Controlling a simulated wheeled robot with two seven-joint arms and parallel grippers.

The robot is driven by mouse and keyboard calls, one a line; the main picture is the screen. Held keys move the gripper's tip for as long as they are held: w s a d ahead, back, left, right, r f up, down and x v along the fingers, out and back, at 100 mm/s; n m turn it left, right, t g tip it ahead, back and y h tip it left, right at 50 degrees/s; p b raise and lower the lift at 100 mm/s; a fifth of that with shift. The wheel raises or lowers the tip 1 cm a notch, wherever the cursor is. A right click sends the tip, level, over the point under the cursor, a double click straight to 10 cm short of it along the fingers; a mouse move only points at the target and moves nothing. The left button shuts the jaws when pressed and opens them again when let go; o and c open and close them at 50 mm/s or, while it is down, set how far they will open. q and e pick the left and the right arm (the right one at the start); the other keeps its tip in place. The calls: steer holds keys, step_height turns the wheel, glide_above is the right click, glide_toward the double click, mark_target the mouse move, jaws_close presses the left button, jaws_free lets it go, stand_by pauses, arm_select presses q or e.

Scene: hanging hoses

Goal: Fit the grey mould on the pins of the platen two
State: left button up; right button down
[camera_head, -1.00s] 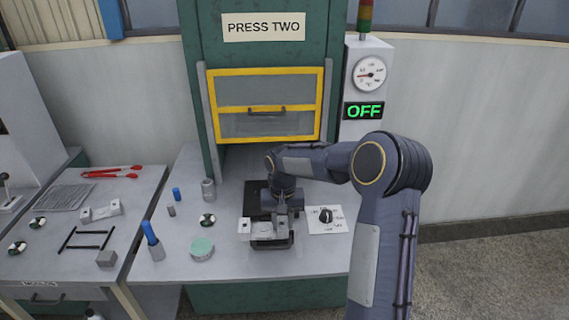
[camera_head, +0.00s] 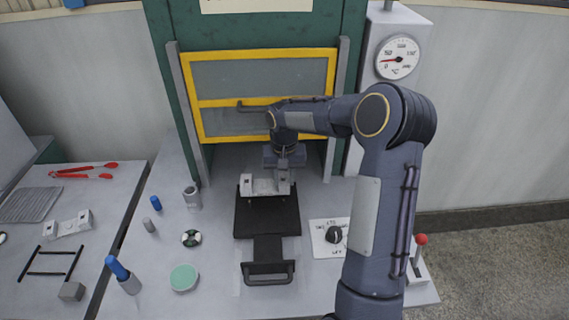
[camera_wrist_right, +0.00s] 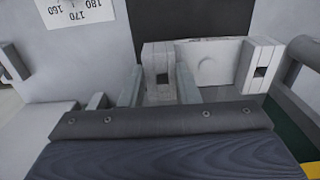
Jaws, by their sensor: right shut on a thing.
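The grey mould (camera_head: 262,186) is a pale bar with a raised block at each end. It is over the far end of the black platen (camera_head: 266,222), whose handle points toward me. My right gripper (camera_head: 284,178) is shut on the mould's right end block. In the right wrist view my right gripper (camera_wrist_right: 160,88) has one finger on each side of that block, and the rest of the mould (camera_wrist_right: 212,64) stretches to the right. I cannot tell whether the mould touches the platen. My left gripper is not in view.
The yellow-framed guard (camera_head: 258,93) is behind the platen. Another pale mould (camera_head: 68,224) lies on the left table.

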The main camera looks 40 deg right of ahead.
steer(key=shift+w+d, duration=0.2)
steer(key=shift+w, duration=0.1)
steer(key=shift+s+a, duration=0.1)
steer(key=shift+s+f+b, duration=0.1)
steer(key=shift+f+b, duration=0.3)
steer(key=shift+b, duration=0.05)
steer(key=shift+f+b, duration=1.65)
steer(key=shift+f, duration=0.6)
steer(key=shift+f+b, duration=1.05)
steer(key=shift+f, duration=0.3)
stand_by(1.0)
steer(key=c, duration=1)
jaws_free()
